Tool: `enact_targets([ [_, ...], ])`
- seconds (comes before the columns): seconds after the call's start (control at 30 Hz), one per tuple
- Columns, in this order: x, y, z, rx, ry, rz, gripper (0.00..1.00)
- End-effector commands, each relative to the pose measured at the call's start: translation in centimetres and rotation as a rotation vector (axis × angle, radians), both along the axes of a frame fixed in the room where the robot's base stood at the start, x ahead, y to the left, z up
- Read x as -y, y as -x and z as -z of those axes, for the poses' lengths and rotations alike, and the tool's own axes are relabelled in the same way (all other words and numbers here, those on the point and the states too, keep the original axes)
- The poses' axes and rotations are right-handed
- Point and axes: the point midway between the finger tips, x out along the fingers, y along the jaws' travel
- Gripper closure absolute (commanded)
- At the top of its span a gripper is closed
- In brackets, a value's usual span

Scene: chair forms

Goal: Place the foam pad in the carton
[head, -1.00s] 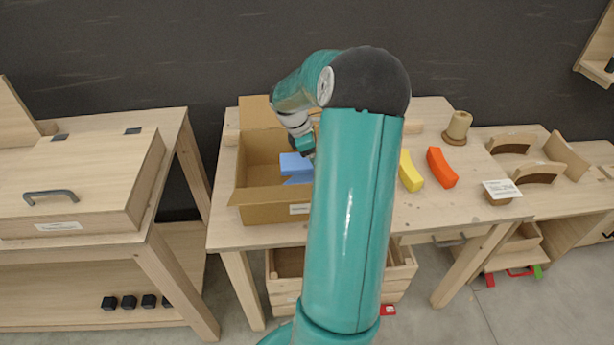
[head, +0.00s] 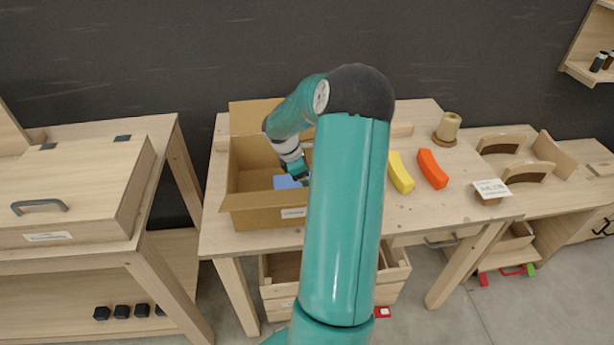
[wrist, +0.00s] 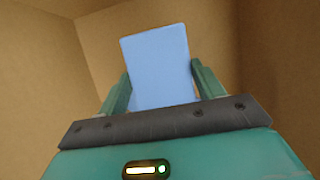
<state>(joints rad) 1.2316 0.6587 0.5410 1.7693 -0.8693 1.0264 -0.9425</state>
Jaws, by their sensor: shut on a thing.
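The blue foam pad (head: 287,182) is inside the open cardboard carton (head: 268,218) on the middle table, partly hidden by my arm in the head view. In the wrist view the pad (wrist: 158,66) stands between the two teal fingers of my gripper (wrist: 162,88), which is shut on it. Brown carton walls (wrist: 40,80) surround the pad and gripper there. I cannot tell whether the pad touches the carton's bottom. In the head view my gripper (head: 301,178) reaches down into the carton and its fingertips are mostly hidden.
Right of my arm lie a yellow block (head: 401,172) and an orange block (head: 432,169). A wooden spool (head: 447,128) stands behind them. A wooden box with a handle (head: 75,190) is on the left table. The carton's back flap (head: 255,116) stands up.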

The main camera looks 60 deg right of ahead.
Motion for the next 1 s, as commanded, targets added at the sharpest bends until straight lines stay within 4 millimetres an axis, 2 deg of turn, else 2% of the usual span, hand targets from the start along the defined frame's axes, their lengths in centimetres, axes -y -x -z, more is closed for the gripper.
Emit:
enact_targets([
  [0.13, -0.1, 0.0, 0.4, 0.0, 0.0, -0.001, 0.54],
  [0.17, 0.0, 0.0, 0.4, 0.0, 0.0, -0.001, 0.29],
  [0.27, 0.0, 0.0, 0.4, 0.0, 0.0, -0.001, 0.11],
  [0.53, 0.0, 0.0, 0.3, 0.0, 0.0, 0.0, 0.11],
  [0.67, 0.1, 0.0, -0.4, 0.001, 0.001, 0.001, 0.11],
  [0.77, -0.2, -0.4, -1.8, 0.001, 0.005, -0.003, 0.11],
  [1.0, -1.5, -1.9, -6.6, 0.001, 0.005, -0.003, 0.11],
])
